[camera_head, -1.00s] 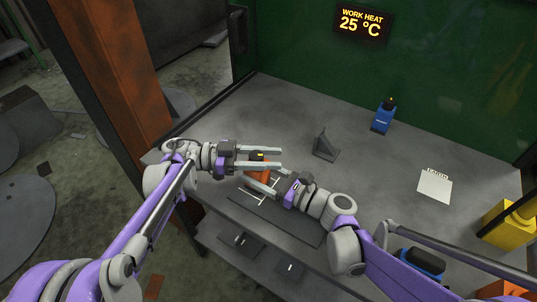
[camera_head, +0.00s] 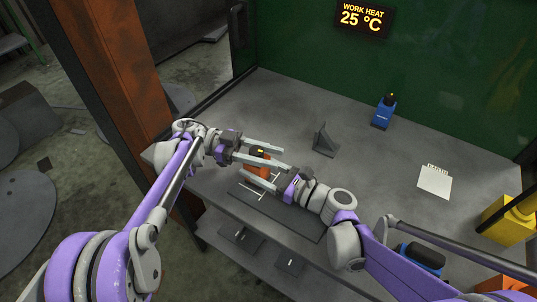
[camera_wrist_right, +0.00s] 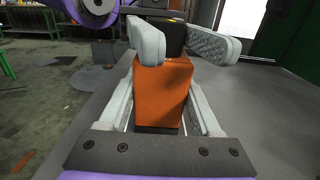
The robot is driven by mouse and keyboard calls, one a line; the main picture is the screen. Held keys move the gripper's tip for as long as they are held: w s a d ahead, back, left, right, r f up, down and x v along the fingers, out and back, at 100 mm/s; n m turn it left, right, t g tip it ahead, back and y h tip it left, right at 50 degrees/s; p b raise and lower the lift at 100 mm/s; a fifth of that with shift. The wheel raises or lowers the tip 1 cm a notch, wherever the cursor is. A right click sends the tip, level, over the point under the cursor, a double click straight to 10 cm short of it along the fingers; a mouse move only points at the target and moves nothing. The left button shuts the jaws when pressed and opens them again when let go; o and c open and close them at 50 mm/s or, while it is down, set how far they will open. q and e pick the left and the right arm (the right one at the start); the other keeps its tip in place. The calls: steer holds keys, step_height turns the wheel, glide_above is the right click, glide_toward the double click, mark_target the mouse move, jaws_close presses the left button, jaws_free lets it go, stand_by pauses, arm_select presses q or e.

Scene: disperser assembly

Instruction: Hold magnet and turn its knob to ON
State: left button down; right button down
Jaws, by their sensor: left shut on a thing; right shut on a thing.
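The magnet is an orange block (camera_wrist_right: 163,92) with a black knob (camera_wrist_right: 172,38) on its top. It also shows between the grippers in the head view (camera_head: 259,163). My right gripper (camera_wrist_right: 163,80) is shut on the orange body, one finger on each side. My left gripper (camera_head: 276,168) reaches in from the left and is shut on the black knob, its pale fingers on both sides of it. A small yellow mark shows on top in the head view. The fingers hide part of the magnet, and I cannot read the knob's setting.
A grey angled bracket (camera_head: 325,139) stands behind the grippers. A yellow object (camera_head: 508,222) is at the right edge. The middle of the grey table is clear.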

arm_select(q)
steer(key=shift+c, duration=2.2)
jaws_free()
step_height(320, 180, up, 10)
